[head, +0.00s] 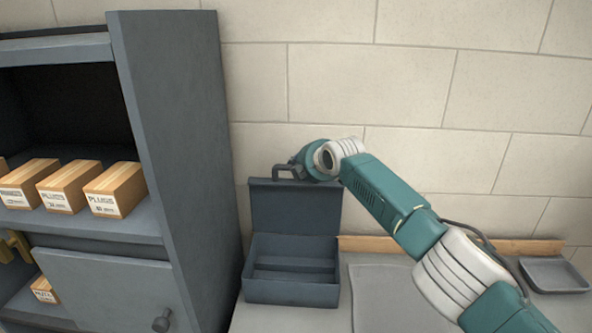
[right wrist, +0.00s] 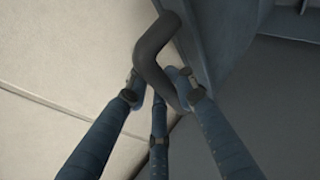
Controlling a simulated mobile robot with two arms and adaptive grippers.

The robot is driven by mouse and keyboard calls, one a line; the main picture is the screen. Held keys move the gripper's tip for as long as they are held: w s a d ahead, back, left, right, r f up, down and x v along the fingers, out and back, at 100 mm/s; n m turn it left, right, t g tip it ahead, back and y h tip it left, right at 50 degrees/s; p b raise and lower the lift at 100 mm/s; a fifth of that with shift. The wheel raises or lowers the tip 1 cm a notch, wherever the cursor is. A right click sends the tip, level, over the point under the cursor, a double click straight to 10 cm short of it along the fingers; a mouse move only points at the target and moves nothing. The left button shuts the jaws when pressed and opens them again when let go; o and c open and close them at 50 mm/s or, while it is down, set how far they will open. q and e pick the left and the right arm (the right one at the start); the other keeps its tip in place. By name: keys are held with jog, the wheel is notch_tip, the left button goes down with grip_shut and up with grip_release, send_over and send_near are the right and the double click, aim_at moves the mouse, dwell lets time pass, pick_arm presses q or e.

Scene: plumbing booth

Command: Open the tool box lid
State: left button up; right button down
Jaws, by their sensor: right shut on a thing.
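The dark blue-grey tool box (head: 290,291) stands on the table against the wall. Its lid (head: 295,212) is raised upright behind the box, and the inside looks empty. A dark handle (head: 283,167) sits at the lid's top edge. My right gripper (head: 298,166) is at the handle, at the end of the teal and white arm. In the right wrist view my right gripper (right wrist: 160,88) is shut on the handle (right wrist: 152,55), with fingers on both sides of it. My left gripper is out of view.
A grey cabinet (head: 185,150) stands close to the left of the box, with several cardboard boxes (head: 115,189) on its shelf. A grey mat (head: 385,300) lies right of the box. A shallow grey tray (head: 555,275) lies at the far right.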

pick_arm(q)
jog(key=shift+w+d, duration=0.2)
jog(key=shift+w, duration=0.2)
pick_arm(e)
jog(key=shift+w+d+f, duration=0.1)
jog(key=shift+w, duration=0.05)
jog(key=c, duration=1.5)
grip_release()
jog(key=shift+o, duration=0.2)
jog(key=shift+v, duration=0.75)
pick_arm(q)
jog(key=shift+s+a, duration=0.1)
pick_arm(e)
jog(key=v, duration=1)
jog(key=shift+r, duration=0.3)
jog(key=shift+d, duration=0.1)
